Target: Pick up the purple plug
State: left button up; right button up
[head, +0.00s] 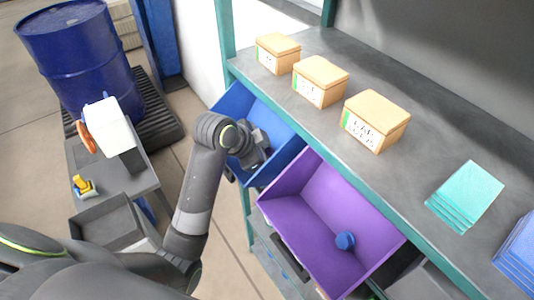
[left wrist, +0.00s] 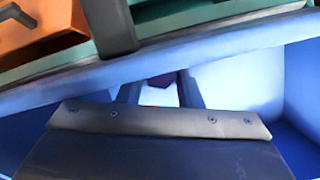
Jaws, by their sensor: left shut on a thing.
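My left gripper (head: 257,152) reaches down into the blue drawer (head: 232,103) under the shelf in the head view. In the left wrist view its two fingers (left wrist: 160,92) are shut on a small dark purple thing, the purple plug (left wrist: 162,80), of which only a little shows. The plug is hidden in the head view by the gripper and the drawer. The blue drawer's walls surround the gripper in the left wrist view. My right gripper is not in view.
The open purple drawer (head: 298,222) beside the blue one holds a blue plug (head: 345,241). Cardboard boxes (head: 320,82) stand on the shelf above, with teal flat pieces (head: 466,196) to the right. A small cart (head: 143,181) and a blue barrel (head: 75,60) stand at left.

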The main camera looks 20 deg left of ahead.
pick_arm(q)
jog(key=shift+r, duration=0.1)
notch_tip(320, 180, up, 8)
jog(key=shift+a+r+b, duration=0.1)
jog(key=shift+b, duration=0.75)
jog(key=s+a+r, duration=0.2)
jog(key=s+a, duration=1)
jog(key=a, duration=0.2)
jog(key=shift+s+a+r, duration=0.35)
jog(key=shift+s, duration=0.05)
jog(key=shift+d, duration=0.1)
